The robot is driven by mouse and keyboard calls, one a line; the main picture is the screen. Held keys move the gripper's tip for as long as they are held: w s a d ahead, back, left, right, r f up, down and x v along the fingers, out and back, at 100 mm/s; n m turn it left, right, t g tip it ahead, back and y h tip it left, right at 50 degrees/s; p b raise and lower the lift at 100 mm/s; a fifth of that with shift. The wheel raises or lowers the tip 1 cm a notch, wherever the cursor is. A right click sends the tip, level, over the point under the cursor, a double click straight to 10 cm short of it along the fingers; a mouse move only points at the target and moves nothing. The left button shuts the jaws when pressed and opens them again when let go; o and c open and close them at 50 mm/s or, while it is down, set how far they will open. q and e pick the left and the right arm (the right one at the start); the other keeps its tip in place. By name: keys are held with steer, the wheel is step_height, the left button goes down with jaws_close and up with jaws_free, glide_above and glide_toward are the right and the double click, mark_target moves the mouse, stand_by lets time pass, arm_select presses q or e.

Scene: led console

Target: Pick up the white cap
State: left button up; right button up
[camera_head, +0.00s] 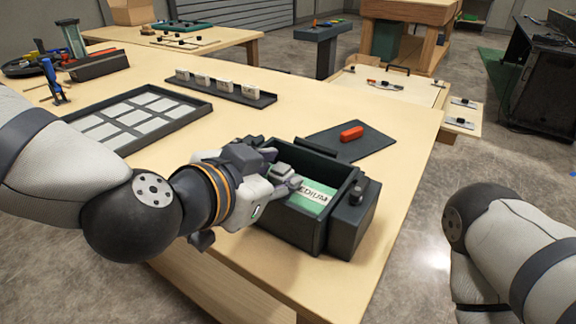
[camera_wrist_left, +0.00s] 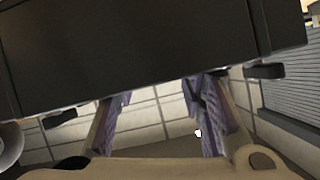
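I cannot make out a white cap for certain. Several small whitish pieces (camera_head: 224,84) stand in a row on a dark strip tray (camera_head: 262,100) toward the back of the table. My left gripper (camera_head: 285,180) is over the near left side of a dark open box (camera_head: 338,177) with a green card reading "MEDIUM" (camera_head: 316,196) inside. In the left wrist view its two fingers (camera_wrist_left: 160,98) are apart, with nothing clearly held between them. A large dark panel (camera_wrist_left: 130,50) fills the top of that view. My right gripper is out of view.
A dark tray of pale rectangular tiles (camera_head: 133,117) lies on the left of the wooden table (camera_head: 310,103). A red piece (camera_head: 352,133) lies on a dark mat (camera_head: 377,142) behind the box. A black knob (camera_head: 357,193) sits on the box's right side. Tools lie at far left.

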arm_select(q)
steer(key=shift+w+d+f, duration=0.2)
steer(key=shift+w+f, duration=0.15)
steer(key=shift+w, duration=0.1)
steer(key=shift+d+r, duration=0.1)
steer(key=shift+d, duration=0.1)
steer(key=shift+r, duration=0.1)
steer(key=shift+s+a, duration=0.15)
steer(key=shift+s, duration=0.05)
steer(key=shift+c, duration=1.1)
steer(key=c, duration=0.4)
steer(key=shift+r, duration=0.1)
